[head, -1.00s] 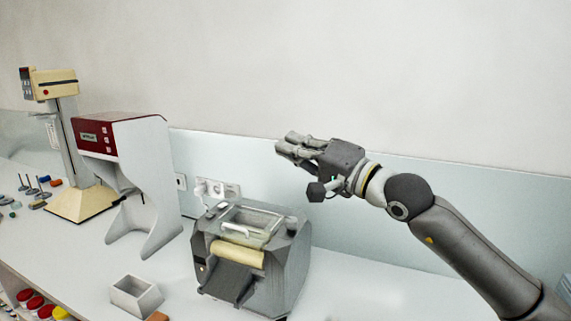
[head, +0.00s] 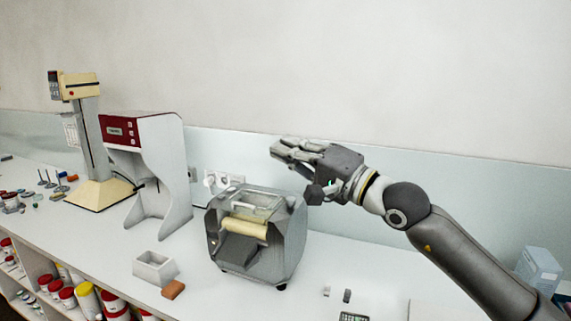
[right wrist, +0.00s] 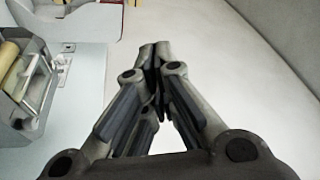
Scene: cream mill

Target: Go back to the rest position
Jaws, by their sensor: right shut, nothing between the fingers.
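My right gripper (head: 277,149) is raised in the air above the bench, in front of the pale wall, pointing left. It is shut and empty; in the right wrist view its fingers (right wrist: 154,50) meet at the tips. Below and to its left in the head view stands the grey mill with a cream roller (head: 243,228), its clear lid on top. The gripper is apart from the mill. The mill's side also shows at the left of the right wrist view (right wrist: 45,88). My left gripper is not in view.
A red and white machine (head: 150,170) and a cream mixer on a stand (head: 97,190) stand to the left. Shelves below hold several jars. The bench right of the mill is mostly clear.

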